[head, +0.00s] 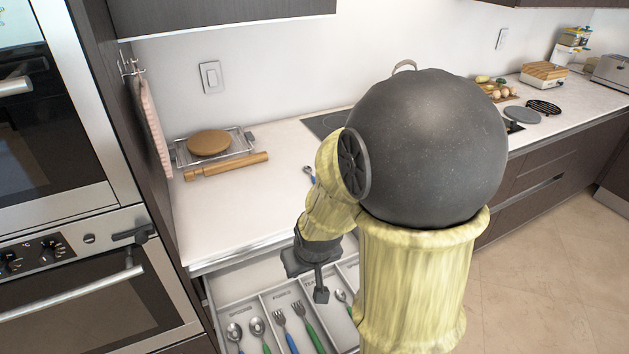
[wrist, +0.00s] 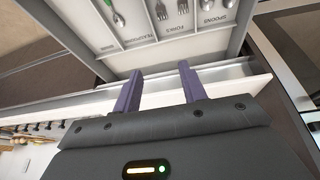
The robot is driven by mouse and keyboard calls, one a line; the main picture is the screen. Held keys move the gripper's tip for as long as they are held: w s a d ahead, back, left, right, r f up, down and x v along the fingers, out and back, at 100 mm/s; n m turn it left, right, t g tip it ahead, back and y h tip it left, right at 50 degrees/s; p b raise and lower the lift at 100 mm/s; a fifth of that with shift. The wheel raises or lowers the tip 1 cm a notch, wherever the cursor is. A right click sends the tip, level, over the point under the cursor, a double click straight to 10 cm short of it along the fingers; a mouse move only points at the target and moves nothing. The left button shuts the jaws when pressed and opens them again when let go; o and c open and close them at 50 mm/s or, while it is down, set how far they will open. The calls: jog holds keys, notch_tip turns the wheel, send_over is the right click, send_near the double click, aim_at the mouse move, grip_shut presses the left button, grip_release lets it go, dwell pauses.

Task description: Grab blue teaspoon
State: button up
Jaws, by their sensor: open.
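A small utensil with a blue part, likely the blue teaspoon (head: 308,171), lies on the countertop beside my arm. Part of it is hidden by my arm. My gripper (head: 320,290) is over the open cutlery drawer, in front of and below the counter edge, apart from that utensil. In the wrist view my gripper (wrist: 163,84) shows two purple fingers spread apart with nothing between them. The utensil on the counter cannot be made out in the wrist view.
The open drawer holds a divided tray (head: 266,296) with spoons (head: 257,327), forks (head: 299,309) and a small spoon (head: 342,296). A rolling pin (head: 226,166) and a rack with a round board (head: 209,143) stand on the counter. Ovens (head: 75,285) are at left.

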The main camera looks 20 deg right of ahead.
jog(key=w+d+t+p, duration=0.2)
jog(key=w+d+t, duration=0.2)
jog(key=w+d, duration=0.2)
jog(key=w+d+t+p, duration=0.2)
jog(key=w+d+t, duration=0.3)
jog(key=d, duration=0.6)
jog(key=shift+w+f+m, duration=0.25)
jog(key=shift+w+m, duration=0.05)
jog(key=shift+w, duration=0.6)
jog(key=shift+w, duration=0.1)
jog(key=p+x, duration=0.3)
jog(key=x, duration=0.9)
jog(key=shift+w+d, duration=0.1)
